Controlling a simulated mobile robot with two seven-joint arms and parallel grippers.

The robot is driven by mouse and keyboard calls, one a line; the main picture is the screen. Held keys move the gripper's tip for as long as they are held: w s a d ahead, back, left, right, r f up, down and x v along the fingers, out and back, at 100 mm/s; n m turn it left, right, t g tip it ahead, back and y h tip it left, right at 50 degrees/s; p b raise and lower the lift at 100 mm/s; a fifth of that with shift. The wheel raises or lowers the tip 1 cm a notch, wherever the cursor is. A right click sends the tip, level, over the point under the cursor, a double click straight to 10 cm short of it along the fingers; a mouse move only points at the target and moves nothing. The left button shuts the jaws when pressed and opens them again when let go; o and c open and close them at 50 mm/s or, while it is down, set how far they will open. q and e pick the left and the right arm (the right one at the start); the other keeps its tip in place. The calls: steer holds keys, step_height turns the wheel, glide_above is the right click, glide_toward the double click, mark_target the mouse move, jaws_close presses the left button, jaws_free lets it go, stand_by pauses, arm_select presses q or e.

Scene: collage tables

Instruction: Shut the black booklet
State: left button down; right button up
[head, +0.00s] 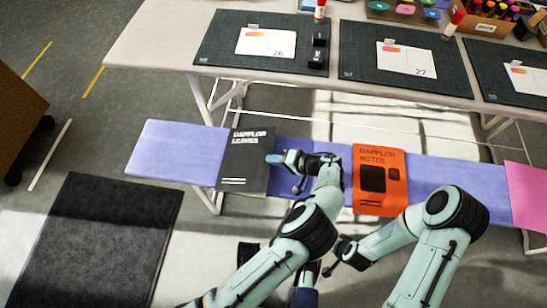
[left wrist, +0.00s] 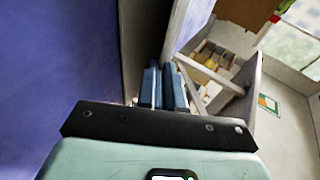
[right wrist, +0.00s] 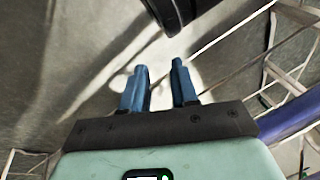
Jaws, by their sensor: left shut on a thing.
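The black booklet (head: 243,165), with white lettering "DAPPLOR LEAVES", lies on the purple bench with its printed cover facing up. Whether the cover lies fully flat is hard to tell. My left gripper (head: 272,158) is at the booklet's right edge, its blue fingertips shut on that edge. In the left wrist view the fingers (left wrist: 158,86) are close together beside a dark upright strip, probably the booklet (left wrist: 143,35). My right gripper (right wrist: 158,82) is open and empty, above the floor in front of the bench.
An orange booklet (head: 380,182) lies on the purple bench (head: 170,145) to the right, with a pink sheet (head: 525,192) beyond it. A white table (head: 165,40) behind carries dark mats and calendar cards. A dark floor mat (head: 100,230) lies front left.

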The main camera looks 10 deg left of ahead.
arm_select(q)
steer(key=shift+d+f+b, duration=0.2)
steer(key=shift+f+b, duration=0.1)
steer(key=shift+f, duration=0.2)
arm_select(e)
steer(key=shift+s+d+f+g, duration=0.15)
steer(key=shift+s+f+g, duration=0.15)
steer(key=shift+s+f, duration=0.65)
arm_select(q)
steer(key=c, duration=1.3)
jaws_free()
steer(key=shift+c, duration=0.2)
steer(key=v, duration=1.3)
arm_select(e)
steer(key=shift+w+r, duration=0.35)
steer(key=shift+r, duration=0.05)
arm_select(q)
steer(key=shift+s+d, duration=0.15)
arm_select(e)
steer(key=shift+s, duration=0.1)
